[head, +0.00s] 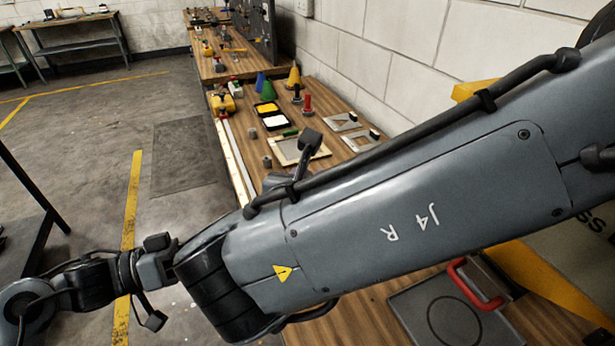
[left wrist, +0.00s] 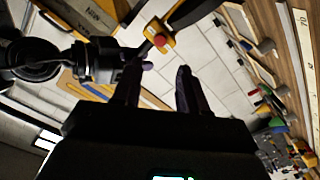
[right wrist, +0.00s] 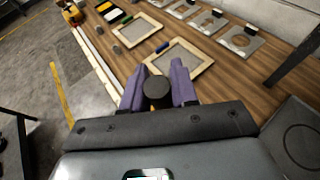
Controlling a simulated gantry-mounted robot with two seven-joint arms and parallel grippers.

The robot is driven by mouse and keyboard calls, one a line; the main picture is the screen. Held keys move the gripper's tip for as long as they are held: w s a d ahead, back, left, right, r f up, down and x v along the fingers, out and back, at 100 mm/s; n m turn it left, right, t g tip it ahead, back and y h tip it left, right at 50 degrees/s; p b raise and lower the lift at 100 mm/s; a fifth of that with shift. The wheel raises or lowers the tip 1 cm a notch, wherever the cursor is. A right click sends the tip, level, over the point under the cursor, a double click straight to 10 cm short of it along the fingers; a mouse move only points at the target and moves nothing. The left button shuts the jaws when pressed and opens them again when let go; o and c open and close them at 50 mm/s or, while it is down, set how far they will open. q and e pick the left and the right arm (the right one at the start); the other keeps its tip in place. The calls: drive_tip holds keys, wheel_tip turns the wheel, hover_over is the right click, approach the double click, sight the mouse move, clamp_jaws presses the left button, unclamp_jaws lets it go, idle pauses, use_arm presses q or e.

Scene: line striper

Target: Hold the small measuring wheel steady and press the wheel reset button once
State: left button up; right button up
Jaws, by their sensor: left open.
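My right gripper (right wrist: 157,88) has purple fingers closed around a dark round piece (right wrist: 157,95), above the wooden bench; I cannot tell whether this is part of the measuring wheel.
My right arm covers much of the near bench. Wood-framed panels (right wrist: 180,64), metal plates (right wrist: 238,39) and small grey cylinders (right wrist: 119,50) lie on the bench. Cones (head: 267,91), paint trays (head: 275,122) and a yellow device (head: 223,102) stand farther back. Open floor lies left.

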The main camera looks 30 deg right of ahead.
clamp_jaws()
use_arm(q)
clamp_jaws()
idle(1.4)
